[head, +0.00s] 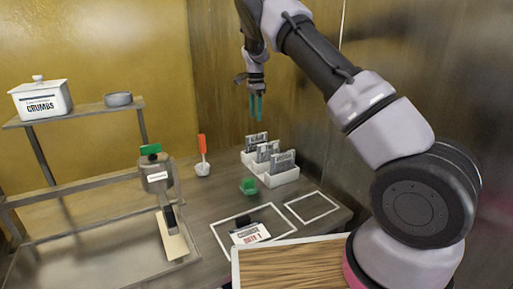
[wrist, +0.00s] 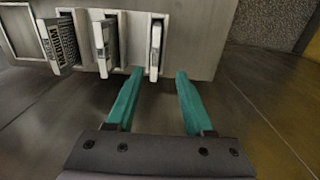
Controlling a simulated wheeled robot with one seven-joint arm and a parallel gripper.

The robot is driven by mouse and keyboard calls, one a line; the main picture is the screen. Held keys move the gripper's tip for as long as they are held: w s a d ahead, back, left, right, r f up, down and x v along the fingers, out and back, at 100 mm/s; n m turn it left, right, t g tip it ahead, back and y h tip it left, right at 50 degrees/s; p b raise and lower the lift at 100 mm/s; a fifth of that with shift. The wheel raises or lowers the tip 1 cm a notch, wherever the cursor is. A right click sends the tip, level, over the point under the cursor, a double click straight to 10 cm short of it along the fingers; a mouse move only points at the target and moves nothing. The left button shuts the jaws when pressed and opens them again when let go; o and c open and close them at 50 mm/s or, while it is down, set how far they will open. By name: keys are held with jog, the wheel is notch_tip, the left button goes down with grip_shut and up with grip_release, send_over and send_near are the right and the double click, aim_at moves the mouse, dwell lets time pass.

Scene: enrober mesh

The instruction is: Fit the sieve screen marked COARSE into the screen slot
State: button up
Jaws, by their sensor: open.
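Several grey sieve screens stand upright in a white rack on the table. In the head view I see the left screen (head: 256,140), the middle screen (head: 267,151) and the right screen (head: 283,162). In the wrist view they show edge-on as the left (wrist: 60,42), middle (wrist: 104,45) and right screen (wrist: 156,48). My gripper (head: 257,107) hangs above the rack. Its teal fingers (wrist: 158,100) are open and empty, in front of the rack near the right screen. I cannot clearly make out the screen slot.
The white rack (head: 285,178) stands near the back wall. A labelled card (head: 250,233) lies in a white outline. Another outlined area (head: 312,207) is empty.

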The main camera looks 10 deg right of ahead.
send_over(257, 135)
jog(key=w, duration=0.2)
notch_tip(257, 135, down, 4)
jog(key=f, duration=0.3)
jog(key=s+f, duration=0.1)
jog(key=f, duration=0.1)
jog(key=shift+s+f, duration=0.1)
jog(key=shift+f, duration=0.3)
grip_shut()
dwell(0.8)
